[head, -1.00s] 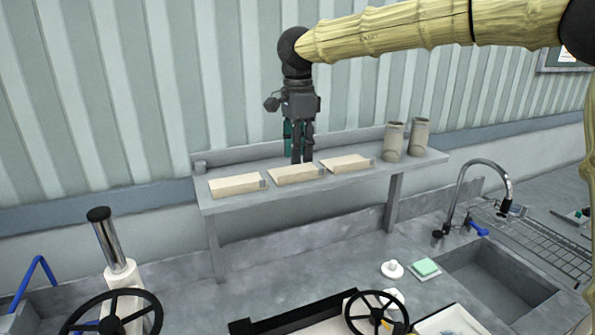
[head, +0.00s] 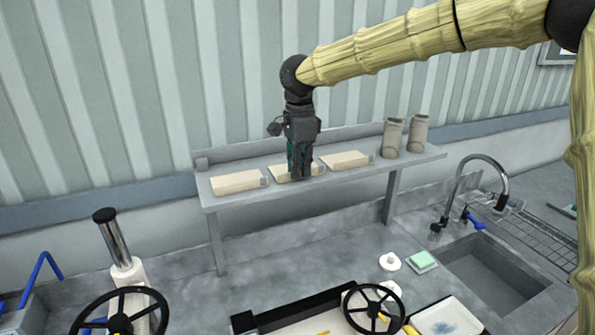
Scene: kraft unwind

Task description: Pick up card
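My gripper (head: 300,172) hangs pointing down at the middle of the grey shelf (head: 228,205). Its fingertips are at the middle pale block (head: 281,173) and hide part of it. Similar pale blocks lie to the left (head: 236,182) and right (head: 345,160). I cannot make out a separate card; each block has a small grey piece at its right end. A teal part shows between or behind the fingers. I cannot tell whether the fingers are open or shut, or whether they touch the block.
Two grey-brown cylinders (head: 391,138) (head: 418,133) stand at the shelf's right end. Below are a sink (head: 490,275) with a tap (head: 480,160), a green sponge (head: 422,259), a white tray (head: 470,328) and black handwheels (head: 373,310). A ribbed wall is close behind the shelf.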

